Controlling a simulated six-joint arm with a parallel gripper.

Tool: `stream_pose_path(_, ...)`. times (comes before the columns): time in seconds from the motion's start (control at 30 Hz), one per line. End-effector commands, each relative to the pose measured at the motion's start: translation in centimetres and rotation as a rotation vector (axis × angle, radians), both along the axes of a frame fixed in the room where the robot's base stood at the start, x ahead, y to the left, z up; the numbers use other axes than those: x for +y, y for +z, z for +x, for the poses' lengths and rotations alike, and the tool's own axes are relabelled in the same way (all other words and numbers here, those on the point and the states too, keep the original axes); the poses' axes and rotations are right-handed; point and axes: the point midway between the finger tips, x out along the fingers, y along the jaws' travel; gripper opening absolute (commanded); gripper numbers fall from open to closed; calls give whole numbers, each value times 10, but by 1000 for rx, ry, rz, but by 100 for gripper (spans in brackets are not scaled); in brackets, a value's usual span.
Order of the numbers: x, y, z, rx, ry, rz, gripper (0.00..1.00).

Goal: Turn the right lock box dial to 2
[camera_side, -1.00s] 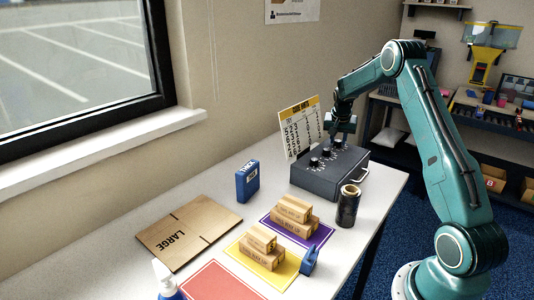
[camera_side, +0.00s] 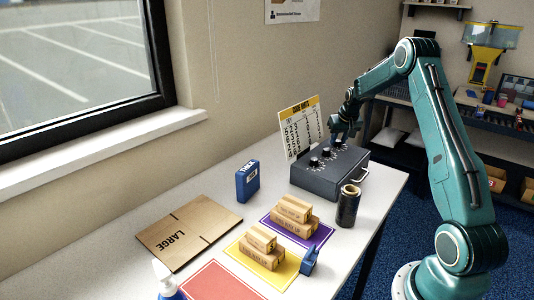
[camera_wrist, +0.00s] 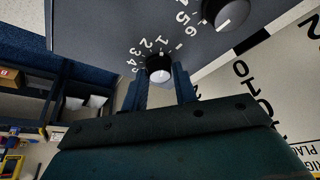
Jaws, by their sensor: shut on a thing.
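The grey lock box (camera_side: 325,179) stands on the table, with a row of black dials on its sloped top. My gripper (camera_side: 341,137) is at the right dial (camera_side: 337,143), the one farthest back in the side view. In the wrist view my gripper (camera_wrist: 160,84) is shut on this dial (camera_wrist: 158,64), one finger on each side of it. White numbers (camera_wrist: 148,48) including 1, 2, 3 and 4 curve around the dial. Which number it points to cannot be told. Another dial (camera_wrist: 228,12) shows at the top of the wrist view.
A printed sign (camera_side: 300,128) stands right behind the box.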

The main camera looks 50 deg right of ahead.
Motion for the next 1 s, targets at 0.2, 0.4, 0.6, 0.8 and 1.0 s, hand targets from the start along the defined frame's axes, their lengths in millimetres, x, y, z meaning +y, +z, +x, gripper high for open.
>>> stream_pose_path(0.2,-2,1,-1,-2,206,-2,5)
stream_pose_path(0.4,-3,1,-1,-1,377,-1,5)
stream_pose_path(0.6,-4,1,-1,-2,498,-2,5)
stream_pose_path(0.8,-3,1,-1,0,561,-1,5)
stream_pose_path(1.0,-3,1,0,-2,578,-2,5)
